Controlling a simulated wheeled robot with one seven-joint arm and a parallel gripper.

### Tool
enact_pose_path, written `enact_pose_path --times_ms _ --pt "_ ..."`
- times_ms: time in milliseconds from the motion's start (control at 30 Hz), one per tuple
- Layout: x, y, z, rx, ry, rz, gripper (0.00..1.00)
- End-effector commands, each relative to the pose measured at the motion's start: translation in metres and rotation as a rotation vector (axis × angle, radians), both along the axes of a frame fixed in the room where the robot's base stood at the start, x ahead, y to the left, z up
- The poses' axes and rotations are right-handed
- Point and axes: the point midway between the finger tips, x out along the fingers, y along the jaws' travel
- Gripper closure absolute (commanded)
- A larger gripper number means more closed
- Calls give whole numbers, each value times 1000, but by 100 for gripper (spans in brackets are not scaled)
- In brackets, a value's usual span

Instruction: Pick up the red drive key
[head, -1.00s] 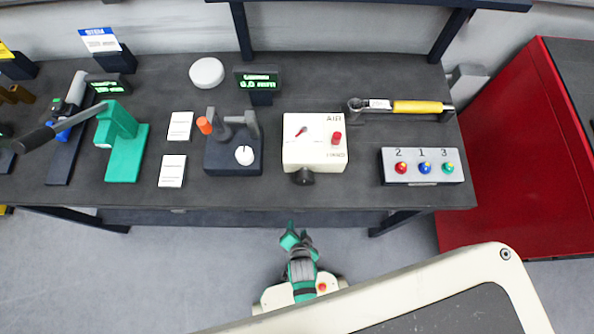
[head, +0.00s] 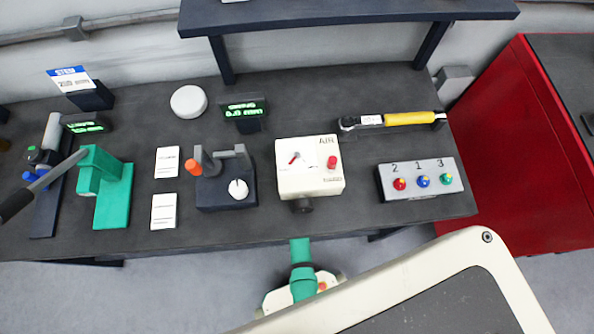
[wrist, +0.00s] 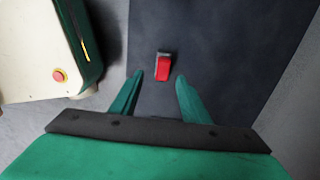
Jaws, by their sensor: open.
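In the wrist view a small red piece with a grey far end (wrist: 163,67) lies on a dark flat surface; it looks like the red drive key. My gripper (wrist: 157,82) is open, its two green fingers apart, with nothing between them. The red piece is just beyond the fingertips, roughly midway between them and a little nearer the left one. I cannot tell the height gap. In the head view my green arm reaches to the bench's front edge, and the gripper and red piece are hidden there.
The dark bench (head: 330,225) carries a cream AIR box (head: 310,180), a dark fixture with an orange knob (head: 225,190), a three-button panel (head: 420,180), a yellow-handled wrench (head: 408,118) and a green press (head: 113,195). A red cabinet (head: 525,150) stands at right.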

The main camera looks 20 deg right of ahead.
Motion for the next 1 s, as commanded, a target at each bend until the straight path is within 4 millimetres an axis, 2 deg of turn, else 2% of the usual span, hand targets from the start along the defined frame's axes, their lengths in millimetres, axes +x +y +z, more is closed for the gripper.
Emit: enact_pose_path --times_ms 100,367,700,1000 --pt "0 0 -12 0 0 0 58" --pt "1 -2 -25 0 0 0 58" --pt "5 -7 -62 0 0 -2 58" --pt "6 -7 -69 -1 -2 -1 58"
